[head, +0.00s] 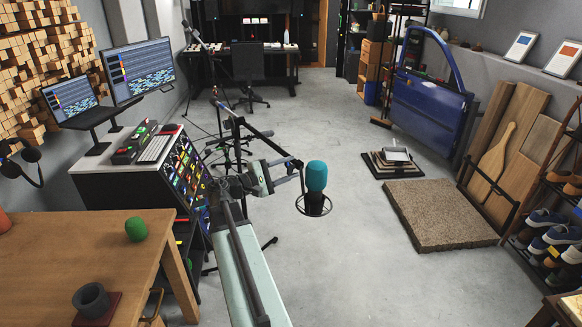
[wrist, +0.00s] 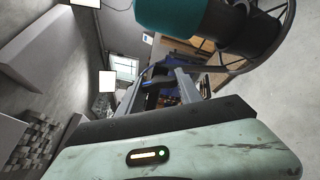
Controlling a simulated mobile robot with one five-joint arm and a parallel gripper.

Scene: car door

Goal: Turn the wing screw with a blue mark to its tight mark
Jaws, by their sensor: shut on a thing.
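My gripper (head: 296,168) is at the boom of a microphone stand (head: 238,122), close left of a microphone with a teal foam cover (head: 316,177). In the wrist view its fingers (wrist: 172,80) reach away from the pale green wrist body. They are shut on a small part at the stand, too small and dark to make out clearly. The teal cover (wrist: 185,16) and the round ring (wrist: 270,55) show at the top right of the wrist view.
A wooden table (head: 75,250) stands at the front left, with a rack of controls (head: 185,170) behind it. A blue car door (head: 425,105) leans at the back right. A thick brown slab (head: 440,215) lies on the floor.

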